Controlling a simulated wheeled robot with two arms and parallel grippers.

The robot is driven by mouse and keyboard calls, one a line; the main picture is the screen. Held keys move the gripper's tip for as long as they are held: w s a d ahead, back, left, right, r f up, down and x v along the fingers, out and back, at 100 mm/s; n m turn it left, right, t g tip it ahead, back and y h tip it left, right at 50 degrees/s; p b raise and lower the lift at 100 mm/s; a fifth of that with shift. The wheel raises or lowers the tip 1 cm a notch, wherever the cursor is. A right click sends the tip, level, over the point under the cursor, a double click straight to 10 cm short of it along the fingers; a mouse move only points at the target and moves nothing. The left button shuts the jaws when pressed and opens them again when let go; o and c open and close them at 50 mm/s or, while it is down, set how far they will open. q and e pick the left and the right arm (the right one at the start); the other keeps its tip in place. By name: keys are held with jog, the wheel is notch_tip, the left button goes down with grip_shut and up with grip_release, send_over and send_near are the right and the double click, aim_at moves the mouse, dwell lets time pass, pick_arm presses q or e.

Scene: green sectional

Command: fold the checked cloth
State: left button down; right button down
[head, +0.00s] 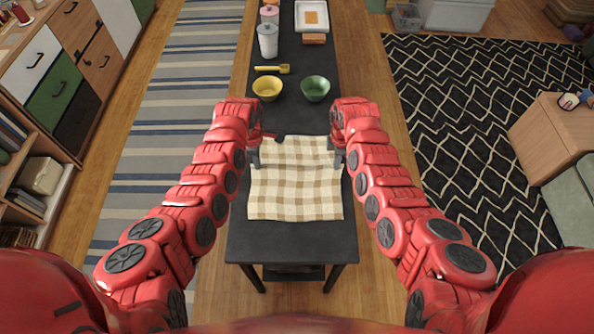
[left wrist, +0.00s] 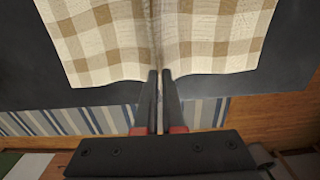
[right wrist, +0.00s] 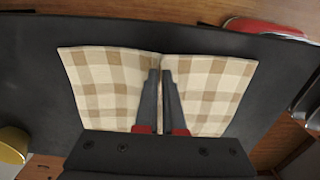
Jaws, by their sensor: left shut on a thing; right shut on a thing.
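The checked cloth (head: 295,190) is beige and white and lies spread on the dark table, its near part flat. My left gripper (head: 256,160) is shut on the cloth's left edge. In the left wrist view, the fingers (left wrist: 159,75) pinch the cloth (left wrist: 205,30), with a crease running away from them. My right gripper (head: 340,160) is shut on the cloth's right edge. In the right wrist view, its fingers (right wrist: 161,75) pinch the cloth (right wrist: 100,80), and a crease runs from the fingertips. Part of each side edge is hidden by my grippers in the head view.
On the dark table (head: 292,244) beyond the cloth stand a yellow bowl (head: 267,88), a green bowl (head: 315,88) and a yellow utensil (head: 272,69).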

pick_arm(q)
jog(key=shift+f, duration=0.1)
